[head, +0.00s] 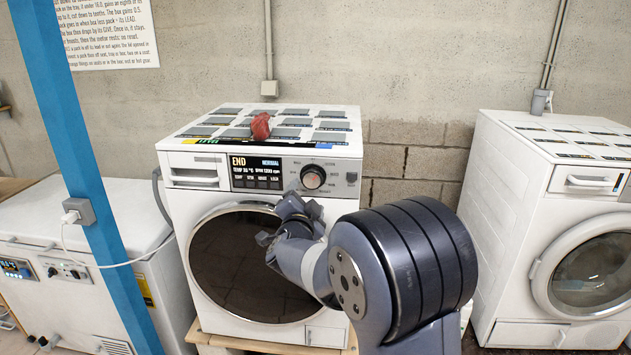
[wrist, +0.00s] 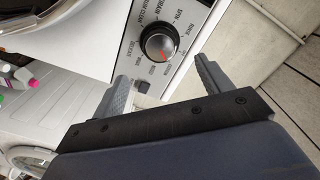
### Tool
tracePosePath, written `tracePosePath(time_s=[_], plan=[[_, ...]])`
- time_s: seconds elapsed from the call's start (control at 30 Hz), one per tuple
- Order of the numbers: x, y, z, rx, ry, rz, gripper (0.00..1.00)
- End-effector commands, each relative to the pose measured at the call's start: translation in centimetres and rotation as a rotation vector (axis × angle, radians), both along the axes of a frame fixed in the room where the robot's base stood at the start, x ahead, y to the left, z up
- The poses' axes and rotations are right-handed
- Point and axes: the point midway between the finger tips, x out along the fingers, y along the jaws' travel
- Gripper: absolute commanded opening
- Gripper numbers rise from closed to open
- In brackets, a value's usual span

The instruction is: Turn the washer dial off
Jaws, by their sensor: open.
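The white washer (head: 185,255) stands in the middle of the head view, with a dark round door and a lit display (head: 256,172) reading END. Its dial (head: 313,176) is a dark round knob with a silver face, right of the display. In the wrist view the dial (wrist: 159,44) shows a red mark near its lower edge, with small printed labels around it; I cannot tell which label the mark meets. My gripper (head: 300,205) is just below the dial in the head view. In the wrist view my gripper (wrist: 163,82) is open and empty, its fingers spread wide and apart from the dial.
A red crumpled cloth-like thing (head: 261,126) lies on the washer's top among dark panels. A second white washer (head: 505,230) stands to the right, and a white chest unit (head: 100,235) to the left. A blue post (head: 75,150) rises at the left.

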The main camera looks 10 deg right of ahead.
Motion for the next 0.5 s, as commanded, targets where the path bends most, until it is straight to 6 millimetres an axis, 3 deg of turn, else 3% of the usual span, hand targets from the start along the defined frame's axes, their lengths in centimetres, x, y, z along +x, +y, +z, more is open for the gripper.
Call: tracePosePath(time_s=[0.5], plan=[[7.8, -2.6, 0.1, -0.002, 0.003, 0.001, 0.74]])
